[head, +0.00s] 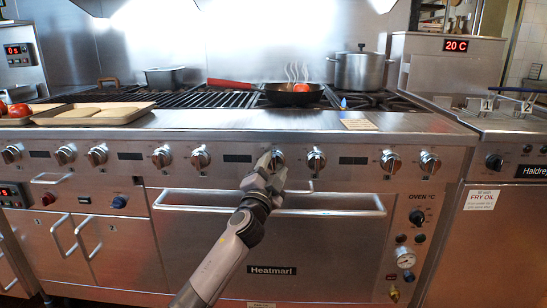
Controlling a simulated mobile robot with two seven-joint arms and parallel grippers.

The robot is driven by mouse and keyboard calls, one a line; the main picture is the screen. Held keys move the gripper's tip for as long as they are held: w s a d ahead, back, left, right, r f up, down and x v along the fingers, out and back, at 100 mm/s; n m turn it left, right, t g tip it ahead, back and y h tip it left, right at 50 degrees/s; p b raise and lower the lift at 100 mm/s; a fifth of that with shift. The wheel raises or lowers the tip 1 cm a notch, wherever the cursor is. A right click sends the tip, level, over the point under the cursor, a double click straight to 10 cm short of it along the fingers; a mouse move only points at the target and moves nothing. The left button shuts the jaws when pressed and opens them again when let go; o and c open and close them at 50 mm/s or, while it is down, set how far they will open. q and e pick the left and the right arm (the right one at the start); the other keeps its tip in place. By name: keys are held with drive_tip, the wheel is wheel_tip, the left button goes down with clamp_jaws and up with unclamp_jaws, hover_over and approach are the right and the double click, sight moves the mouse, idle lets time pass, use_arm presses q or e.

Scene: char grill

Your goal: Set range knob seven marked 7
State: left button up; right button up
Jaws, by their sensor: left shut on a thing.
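A row of round silver range knobs runs along the front panel (340,150) of the steel range in the head view. The number marks by them are too small to read. My left gripper (270,160) reaches up from below, shut on a range knob (279,157) just right of the panel's middle. The fingers hide part of this knob and its mark, so I cannot tell its setting. A neighbouring knob (316,160) stands just to the right, apart from the gripper. Another knob (200,158) stands to the left. My right gripper is not in view.
The oven handle (340,212) juts out behind my left arm. On the range top are a black pan (285,97) with steaming red food, a steel pot (360,72) and a tray (140,107). A fryer (510,190) stands at the right.

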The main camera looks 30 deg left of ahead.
use_arm(q)
drive_tip(key=shift+m+h+p, duration=0.4)
drive_tip(key=shift+m+p, duration=0.2)
drive_tip(key=shift+m, duration=0.2)
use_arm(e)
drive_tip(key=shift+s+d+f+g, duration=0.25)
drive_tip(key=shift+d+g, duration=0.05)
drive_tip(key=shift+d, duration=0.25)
use_arm(q)
drive_tip(key=o, duration=1)
drive_tip(key=shift+s+d+f, duration=0.1)
drive_tip(key=shift+s+f, duration=0.05)
drive_tip(key=shift+s, duration=0.4)
drive_tip(key=v, duration=0.6)
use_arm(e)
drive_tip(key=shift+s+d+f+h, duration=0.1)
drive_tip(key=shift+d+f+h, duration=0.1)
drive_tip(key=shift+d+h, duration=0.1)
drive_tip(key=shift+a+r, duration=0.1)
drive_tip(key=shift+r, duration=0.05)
